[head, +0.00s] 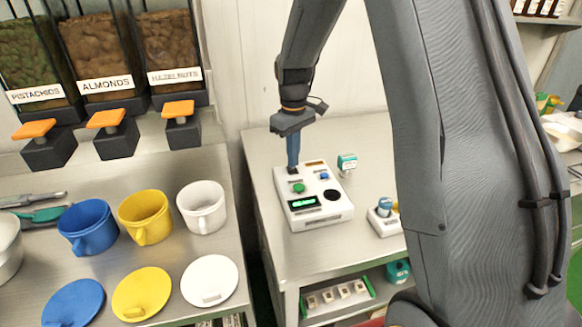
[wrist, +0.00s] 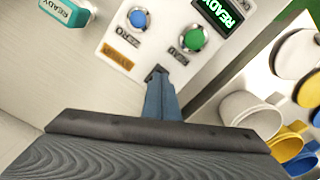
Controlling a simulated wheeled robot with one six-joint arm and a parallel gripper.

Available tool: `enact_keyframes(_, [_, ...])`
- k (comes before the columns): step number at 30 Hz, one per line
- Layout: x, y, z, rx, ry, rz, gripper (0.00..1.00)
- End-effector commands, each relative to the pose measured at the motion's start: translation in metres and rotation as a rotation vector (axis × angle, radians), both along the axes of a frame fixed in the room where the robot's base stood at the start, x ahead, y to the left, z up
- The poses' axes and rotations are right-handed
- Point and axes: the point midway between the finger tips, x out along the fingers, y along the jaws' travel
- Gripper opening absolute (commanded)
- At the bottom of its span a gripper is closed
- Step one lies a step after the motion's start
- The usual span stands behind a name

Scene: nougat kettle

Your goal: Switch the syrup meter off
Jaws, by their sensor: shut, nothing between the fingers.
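The syrup meter (head: 318,212) is a white box on the metal table, with a green button (head: 298,187), a blue button (head: 324,176), a dark round opening (head: 332,194) and an orange label (head: 315,163). Its display (head: 304,202) is lit green, and in the wrist view the display (wrist: 222,10) reads READY. My gripper (head: 293,168) is shut and empty, pointing down at the meter's back left corner. In the wrist view its fingertips (wrist: 157,76) are at a small dark part of the panel, beside the orange label (wrist: 117,56). They largely cover that part; I cannot tell whether they touch it.
A teal sign (head: 347,162) stands behind the meter. A small white device (head: 385,221) stands at its right. On the left counter are blue (head: 88,228), yellow (head: 146,216) and white (head: 203,207) cups with lids, below nut dispensers (head: 108,85).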

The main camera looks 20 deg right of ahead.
Motion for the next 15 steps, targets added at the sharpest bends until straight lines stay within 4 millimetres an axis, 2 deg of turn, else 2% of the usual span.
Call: enact_keyframes(15, [-0.0001,-0.0001,-0.0076,0.0,0.0,0.0,0.0])
